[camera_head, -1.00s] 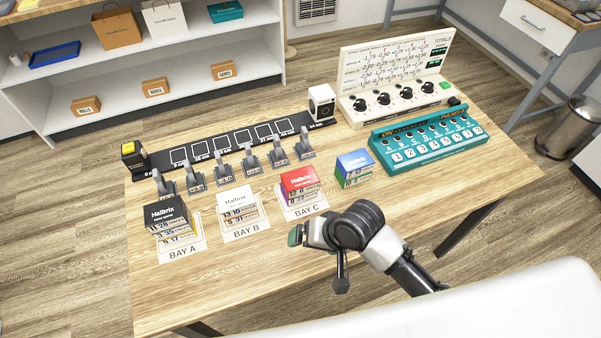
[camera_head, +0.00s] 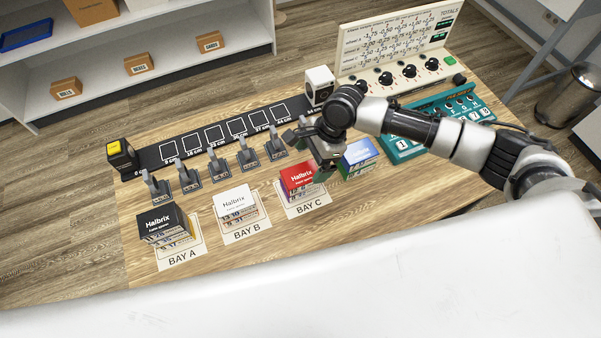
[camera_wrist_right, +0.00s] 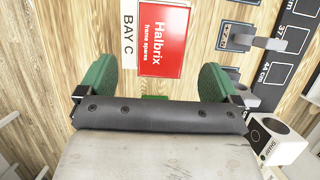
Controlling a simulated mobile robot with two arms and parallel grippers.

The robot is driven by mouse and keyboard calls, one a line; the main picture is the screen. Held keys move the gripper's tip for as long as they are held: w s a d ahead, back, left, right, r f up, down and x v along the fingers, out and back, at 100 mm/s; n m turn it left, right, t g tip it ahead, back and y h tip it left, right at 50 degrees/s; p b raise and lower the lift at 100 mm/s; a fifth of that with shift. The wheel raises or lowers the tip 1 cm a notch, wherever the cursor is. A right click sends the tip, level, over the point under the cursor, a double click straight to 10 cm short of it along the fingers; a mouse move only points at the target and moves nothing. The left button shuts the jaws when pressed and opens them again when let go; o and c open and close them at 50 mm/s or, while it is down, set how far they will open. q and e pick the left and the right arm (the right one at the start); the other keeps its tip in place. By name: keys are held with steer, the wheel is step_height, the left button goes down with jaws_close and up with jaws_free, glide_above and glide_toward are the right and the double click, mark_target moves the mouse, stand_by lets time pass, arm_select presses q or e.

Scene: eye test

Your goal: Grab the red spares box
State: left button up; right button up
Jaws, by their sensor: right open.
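The red spares box (camera_head: 298,177) stands on the BAY C card, its red top reading Halbrix; it also shows in the right wrist view (camera_wrist_right: 163,38). My right gripper (camera_head: 325,155) is above and just right of and behind the box in the head view, partly overlapping its right edge. In the wrist view its green fingers (camera_wrist_right: 157,72) are spread wide, with the near end of the red top in line with the gap between them. The jaws are open and empty; I see no contact. My left gripper is not in view.
A black box (camera_head: 158,221) stands at BAY A and a white box (camera_head: 236,201) at BAY B. Grey levers (camera_head: 247,153) and a black marked strip (camera_head: 205,138) lie behind. The front-left tabletop is bare.

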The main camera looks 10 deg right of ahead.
mark_target(303, 174)
steer(key=shift+x, duration=0.9)
steer(key=x, duration=0.4)
steer(key=shift+f+p, duration=0.15)
steer(key=shift+p, duration=0.25)
steer(key=shift+a+f, duration=0.2)
steer(key=shift+f, duration=0.3)
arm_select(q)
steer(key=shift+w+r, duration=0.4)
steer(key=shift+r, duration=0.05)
arm_select(e)
steer(key=c, duration=1)
steer(key=shift+w+r, duration=0.1)
steer(key=shift+c, duration=0.2)
